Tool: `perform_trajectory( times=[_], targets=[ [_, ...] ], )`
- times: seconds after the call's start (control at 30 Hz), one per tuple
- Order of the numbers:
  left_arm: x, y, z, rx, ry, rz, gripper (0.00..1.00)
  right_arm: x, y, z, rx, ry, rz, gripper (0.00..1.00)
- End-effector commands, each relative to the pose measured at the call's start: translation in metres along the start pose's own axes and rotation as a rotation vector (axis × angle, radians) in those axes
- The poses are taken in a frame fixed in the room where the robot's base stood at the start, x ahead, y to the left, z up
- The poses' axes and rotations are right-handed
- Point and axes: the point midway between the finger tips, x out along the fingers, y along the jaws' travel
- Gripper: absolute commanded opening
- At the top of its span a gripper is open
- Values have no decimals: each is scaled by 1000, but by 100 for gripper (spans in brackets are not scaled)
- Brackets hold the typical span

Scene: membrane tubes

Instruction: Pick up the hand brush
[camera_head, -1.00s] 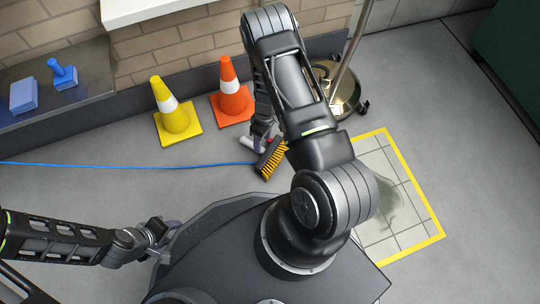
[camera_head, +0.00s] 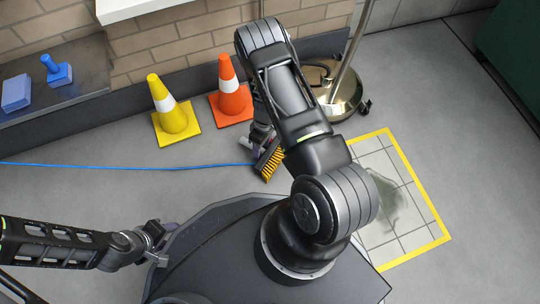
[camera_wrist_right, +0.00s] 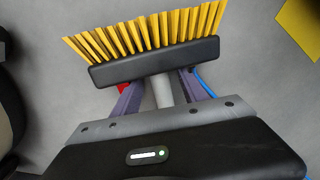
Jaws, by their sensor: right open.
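The hand brush (camera_head: 267,160) lies on the grey floor beside my right arm, with a black head and yellow bristles. In the right wrist view its head (camera_wrist_right: 155,62) lies across the picture, bristles pointing up, and its pale grey handle (camera_wrist_right: 163,90) runs down between the fingers. My right gripper (camera_wrist_right: 162,92) is open, with one purple finger on each side of the handle and a gap to it. In the head view my right gripper (camera_head: 262,138) is partly hidden by my arm. My left gripper (camera_head: 163,234) is at lower left, away from the brush; its jaws are unclear.
A yellow cone (camera_head: 173,110) and an orange cone (camera_head: 231,98) stand behind the brush near the wall. A blue cable (camera_head: 120,166) crosses the floor toward it. A metal stand base (camera_head: 340,100) is at the back. A yellow-bordered tiled patch (camera_head: 400,200) lies right.

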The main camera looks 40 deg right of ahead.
Motion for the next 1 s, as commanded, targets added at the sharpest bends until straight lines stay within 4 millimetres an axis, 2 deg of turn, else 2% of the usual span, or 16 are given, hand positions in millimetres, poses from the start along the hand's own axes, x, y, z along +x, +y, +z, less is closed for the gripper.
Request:
perform_trajectory(
  times=[0.33,0.9,1.0],
  targets=[
    [0,0,0,0,0,0,47,0,0,0,0,0,0,51],
    [0,0,0,0,-1,0,47,0,0,0,0,0,0,4],
    [0,0,0,0,0,0,47,0,0,0,0,0,0,0]
  ],
)
